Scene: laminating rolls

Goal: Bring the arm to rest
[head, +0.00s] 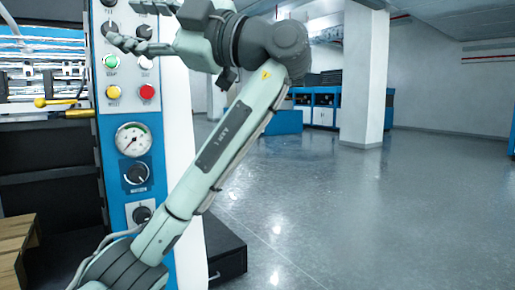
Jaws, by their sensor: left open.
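My left arm rises from the bottom left, bends at the top middle and reaches back to the left. My left gripper (121,18) is open in front of the upper part of a blue and white control panel (116,213). Nothing shows between the fingers. My right gripper is not in view.
The panel also bears a green button (111,61), a yellow button (113,92), a red button (147,92) and a gauge (133,139). A yellow-knobbed lever (40,102) stands left. A white pillar (363,75) is behind. The grey floor (400,220) is open at right.

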